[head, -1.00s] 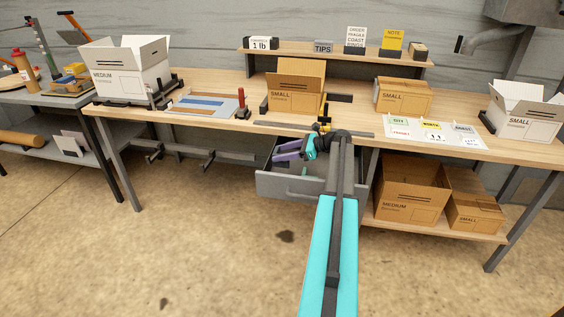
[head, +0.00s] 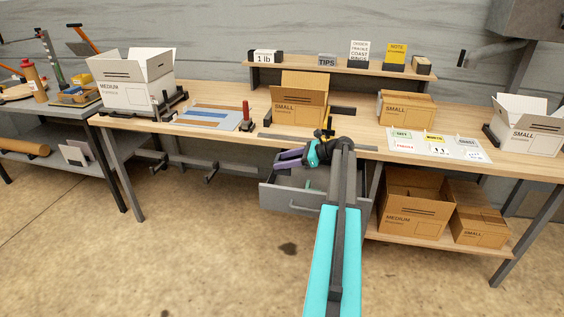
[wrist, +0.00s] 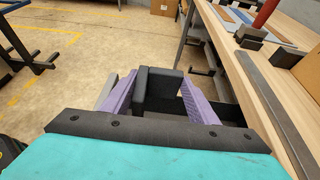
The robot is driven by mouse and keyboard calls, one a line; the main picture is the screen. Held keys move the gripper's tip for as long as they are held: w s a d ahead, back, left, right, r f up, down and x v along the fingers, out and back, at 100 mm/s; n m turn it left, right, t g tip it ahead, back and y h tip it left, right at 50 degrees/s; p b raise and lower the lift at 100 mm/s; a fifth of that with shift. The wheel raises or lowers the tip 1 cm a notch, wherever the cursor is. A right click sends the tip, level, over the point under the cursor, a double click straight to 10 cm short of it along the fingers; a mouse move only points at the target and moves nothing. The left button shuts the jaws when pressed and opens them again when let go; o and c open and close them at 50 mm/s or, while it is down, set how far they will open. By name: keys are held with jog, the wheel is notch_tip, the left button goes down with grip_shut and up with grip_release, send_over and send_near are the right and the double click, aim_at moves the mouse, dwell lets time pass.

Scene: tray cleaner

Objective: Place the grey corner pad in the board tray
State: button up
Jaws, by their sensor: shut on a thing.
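My gripper (head: 284,160) has purple fingers and is at the open drawer (head: 290,199) below the bench's front edge in the head view. In the wrist view the fingers (wrist: 157,100) are shut on a dark grey corner pad (wrist: 157,77), which has upright walls meeting at a corner. The pad is too small to make out in the head view. The likely board tray (head: 233,122) lies flat on the bench to the left of my gripper, with blue and brown strips in it. Part of it shows at the top right of the wrist view.
A dark bar (head: 318,143) lies along the bench's front edge above the drawer. A red-handled post (head: 245,117) stands at the tray's right end. An open small box (head: 298,113) is behind the drawer. A white medium box (head: 130,95) stands left of the tray.

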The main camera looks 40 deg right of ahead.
jog(key=w+a+r+n+g+y, duration=0.1)
jog(key=w+a+r, duration=0.2)
jog(key=a, duration=0.6)
jog(key=w+a+r+n+g+y, duration=0.1)
jog(key=w+a+r, duration=0.15)
jog(key=a, duration=0.65)
jog(key=w+a+r+n+g+y, duration=0.15)
jog(key=w+a, duration=0.25)
jog(key=a, duration=0.5)
jog(key=s+a+r, duration=0.1)
jog(key=s+a, duration=0.1)
jog(key=a, duration=0.7)
jog(key=s+a+r, duration=0.1)
jog(key=s+a, duration=0.2)
jog(key=a, duration=0.6)
jog(key=s+a+b, duration=0.1)
jog(key=s+a, duration=0.2)
jog(key=a, duration=0.6)
jog(key=shift+s+a+r+n, duration=0.2)
jog(key=shift+a+r+n, duration=0.05)
jog(key=shift+r+n, duration=0.2)
jog(key=shift+w, duration=0.1)
